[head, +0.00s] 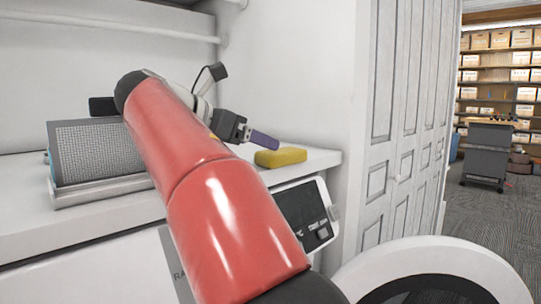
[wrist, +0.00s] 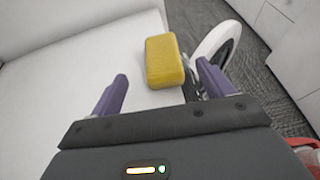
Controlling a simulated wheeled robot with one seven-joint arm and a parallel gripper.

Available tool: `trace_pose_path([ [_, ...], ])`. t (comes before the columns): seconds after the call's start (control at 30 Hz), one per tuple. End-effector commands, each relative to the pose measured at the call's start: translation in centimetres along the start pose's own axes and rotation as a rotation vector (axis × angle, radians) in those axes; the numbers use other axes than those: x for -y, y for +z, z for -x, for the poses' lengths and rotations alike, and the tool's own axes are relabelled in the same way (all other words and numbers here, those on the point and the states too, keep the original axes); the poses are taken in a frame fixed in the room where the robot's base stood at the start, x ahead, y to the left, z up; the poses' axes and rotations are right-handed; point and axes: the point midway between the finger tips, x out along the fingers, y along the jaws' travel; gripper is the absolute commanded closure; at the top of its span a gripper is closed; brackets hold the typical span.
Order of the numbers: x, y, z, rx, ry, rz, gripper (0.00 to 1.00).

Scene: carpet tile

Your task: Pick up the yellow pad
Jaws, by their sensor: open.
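The yellow pad (head: 280,157) is a small rounded block lying on the white counter (head: 316,157), close to its right end. In the wrist view the pad (wrist: 165,61) lies ahead of the fingertips, between their lines and nearer the right one. My gripper (wrist: 161,84) is open and empty, with its two purple fingers apart. In the head view my gripper (head: 265,140) is just left of the pad. One finger shows there, and the red arm hides part of the counter.
A grey mesh-faced object (head: 95,150) stands on the counter at left. A white wall rises behind. A white machine with a dark control panel (head: 305,212) is below the counter's edge. Panelled doors (head: 405,110) stand to the right.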

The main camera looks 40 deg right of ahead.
Motion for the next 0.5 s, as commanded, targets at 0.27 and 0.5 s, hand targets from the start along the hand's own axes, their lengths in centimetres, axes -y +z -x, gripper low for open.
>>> trace_pose_path([
  [0.27,0.1,-0.2,-2.9,-0.001,-0.003,-0.001,0.20],
  [0.5,0.2,-0.6,-6.4,-0.001,-0.004,-0.001,0.20],
])
